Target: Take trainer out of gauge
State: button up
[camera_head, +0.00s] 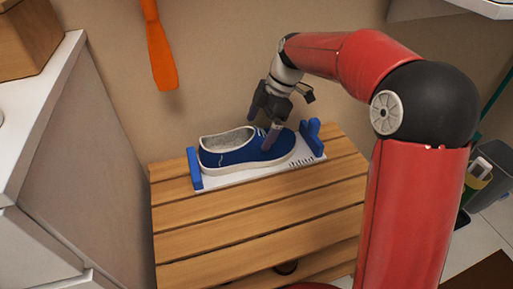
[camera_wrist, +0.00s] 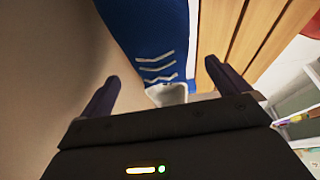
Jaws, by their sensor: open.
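A blue trainer (camera_head: 243,149) with a pale sole and light lining lies on a white gauge (camera_head: 232,178). The gauge has a blue end block at the left and another at the right, and dark marks along its front right. The trainer sits between the blocks. My gripper (camera_head: 262,126) is open over the toe half of the trainer, with one finger in front of the shoe and the other towards the wall side. In the wrist view the trainer's blue upper (camera_wrist: 150,30) with pale stripes shows beyond the open fingers (camera_wrist: 165,92). Whether the fingers touch it cannot be told.
The gauge rests on a slatted wooden bench (camera_head: 260,215) against a beige wall. A white cabinet (camera_head: 65,165) stands close at the left. An orange shoehorn-like strip (camera_head: 158,50) hangs on the wall. A grey bin (camera_head: 492,180) is at the right. The bench front is clear.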

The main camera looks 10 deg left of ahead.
aim_at(254, 141)
jog(key=x, duration=0.5)
jog(key=shift+f+b, duration=0.35)
jog(key=shift+d, duration=0.1)
jog(key=shift+w+r, duration=0.1)
jog(key=c, duration=1.2)
